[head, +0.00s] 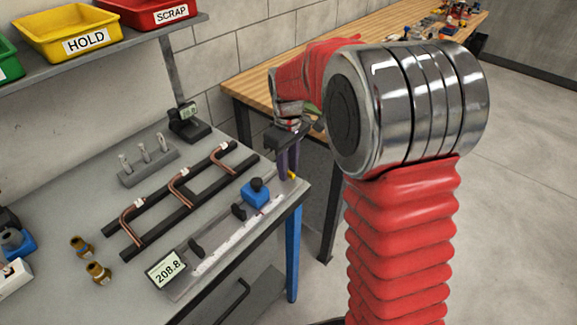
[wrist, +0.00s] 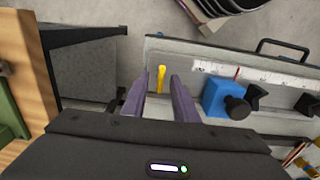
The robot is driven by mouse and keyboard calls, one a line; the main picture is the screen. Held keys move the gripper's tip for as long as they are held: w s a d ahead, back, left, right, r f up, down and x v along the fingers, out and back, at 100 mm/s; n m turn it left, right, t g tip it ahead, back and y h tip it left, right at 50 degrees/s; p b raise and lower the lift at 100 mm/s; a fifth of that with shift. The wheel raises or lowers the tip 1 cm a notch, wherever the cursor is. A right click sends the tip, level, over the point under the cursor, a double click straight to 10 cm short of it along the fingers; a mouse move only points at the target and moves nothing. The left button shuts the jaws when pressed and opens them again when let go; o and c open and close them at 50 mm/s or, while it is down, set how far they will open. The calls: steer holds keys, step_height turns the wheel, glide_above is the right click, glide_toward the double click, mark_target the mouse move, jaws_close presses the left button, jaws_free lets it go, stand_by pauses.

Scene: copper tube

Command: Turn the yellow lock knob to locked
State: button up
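The yellow lock knob (wrist: 161,78) shows in the wrist view as a slim yellow bar near the end of the measuring fixture (wrist: 215,68). In the head view only a small bit of the knob (head: 292,175) shows beside my fingers. My gripper (wrist: 158,83) is open, its two purple fingers on either side of the knob with gaps to it. In the head view my gripper (head: 288,167) points down over the fixture's right end. I cannot tell how deep the fingertips reach around the knob.
A blue slider block (head: 256,192) with a black knob stands close beside my fingers. The digital readout (head: 166,268) shows 208.8. A black rack with copper tubes (head: 182,190) lies behind the fixture. The bench edge is close on the right.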

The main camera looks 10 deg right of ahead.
steer(key=shift+c, duration=0.3)
jaws_close()
steer(key=shift+d, duration=0.2)
steer(key=shift+a, duration=0.1)
